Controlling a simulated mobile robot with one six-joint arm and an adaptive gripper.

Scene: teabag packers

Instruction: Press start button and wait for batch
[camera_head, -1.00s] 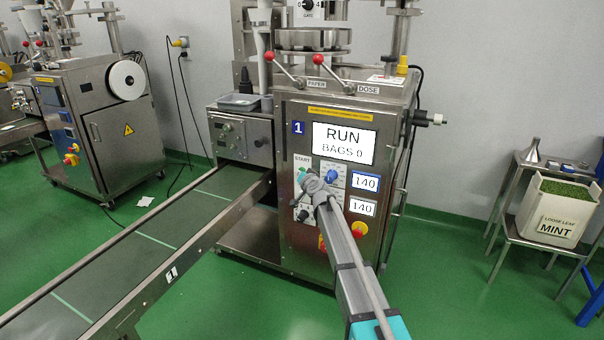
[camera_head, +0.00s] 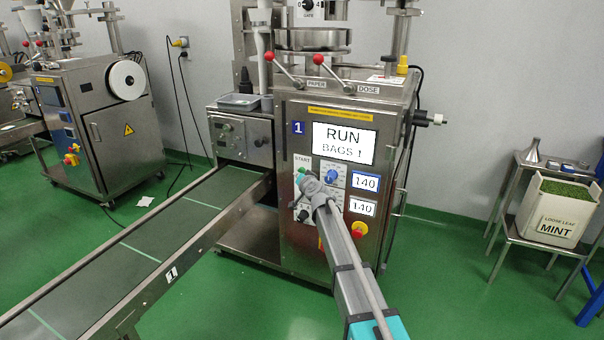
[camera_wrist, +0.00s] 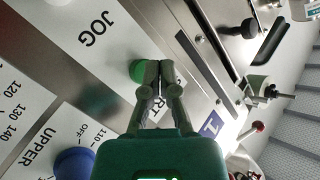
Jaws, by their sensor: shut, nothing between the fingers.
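The packing machine marked 1 (camera_head: 290,232) stands in the middle of the head view. Its screen (camera_head: 343,144) reads RUN, BAGS 1. The green start button (camera_wrist: 137,71) shows in the wrist view beside my fingertips, partly covered by them. My gripper (camera_wrist: 159,66) is shut and empty, its fingertips at the panel over part of the START label. Whether they touch the button I cannot tell. In the head view my gripper (camera_head: 306,181) is in front of the panel and hides much of the button area. The conveyor (camera_head: 110,262) runs from the machine toward the lower left, with no bags visible on it.
A blue knob (camera_head: 331,176) and a red-and-yellow stop button (camera_head: 358,230) sit near my arm on the panel. Two red-knobbed levers (camera_head: 318,59) stick out above. A mint bin (camera_head: 556,212) stands on a table at the right. Green floor between is clear.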

